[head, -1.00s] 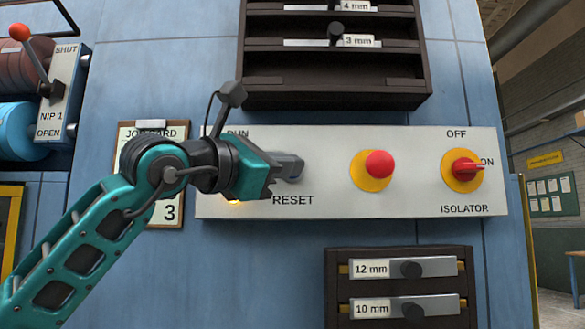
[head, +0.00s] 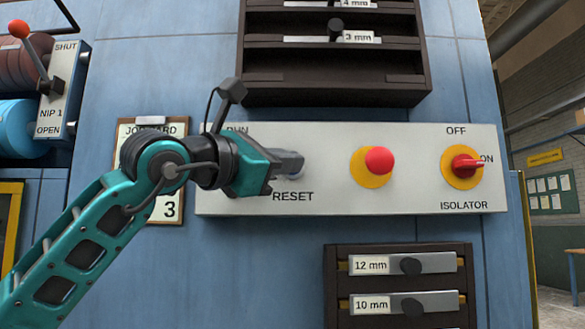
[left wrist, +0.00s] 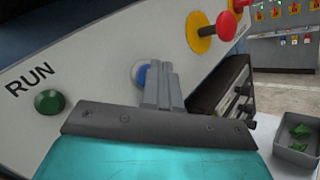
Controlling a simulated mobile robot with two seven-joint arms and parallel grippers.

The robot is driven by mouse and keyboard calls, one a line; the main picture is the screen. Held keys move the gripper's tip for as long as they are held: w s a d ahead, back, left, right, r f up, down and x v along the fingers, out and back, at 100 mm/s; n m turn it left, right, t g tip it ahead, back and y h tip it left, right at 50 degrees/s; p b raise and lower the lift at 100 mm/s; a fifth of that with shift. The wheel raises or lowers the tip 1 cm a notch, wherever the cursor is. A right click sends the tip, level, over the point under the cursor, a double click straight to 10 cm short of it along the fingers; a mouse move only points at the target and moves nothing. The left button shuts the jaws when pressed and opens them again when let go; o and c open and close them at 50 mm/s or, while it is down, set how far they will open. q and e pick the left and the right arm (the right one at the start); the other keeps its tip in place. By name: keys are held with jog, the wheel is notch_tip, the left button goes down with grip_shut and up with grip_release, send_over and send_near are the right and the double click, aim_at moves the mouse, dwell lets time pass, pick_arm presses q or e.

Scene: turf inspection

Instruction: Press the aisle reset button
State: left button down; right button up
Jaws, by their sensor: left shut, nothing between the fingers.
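The blue reset button (head: 299,168) sits on the pale control panel (head: 327,203), above the label RESET. Most of it is hidden behind my fingers in the head view. In the left wrist view the blue button (left wrist: 146,75) shows in a pale ring, partly covered by the fingers. My left gripper (head: 298,164) is shut and empty, its tips at the button's face. I cannot tell whether the button is pushed in. The fingers also show in the left wrist view (left wrist: 161,68). My right gripper is not in view.
A red mushroom button (head: 379,161) on yellow and a red isolator switch (head: 464,167) stand to the right on the panel. A green button (left wrist: 49,102) sits by RUN. Dark racks (head: 335,95) lie above and below (head: 398,254).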

pick_arm(q)
jog(key=shift+s+b, duration=0.35)
jog(key=shift+s, duration=0.25)
jog(key=shift+s+b, duration=1.7)
jog(key=shift+s, duration=0.85)
jog(key=shift+f, duration=0.1)
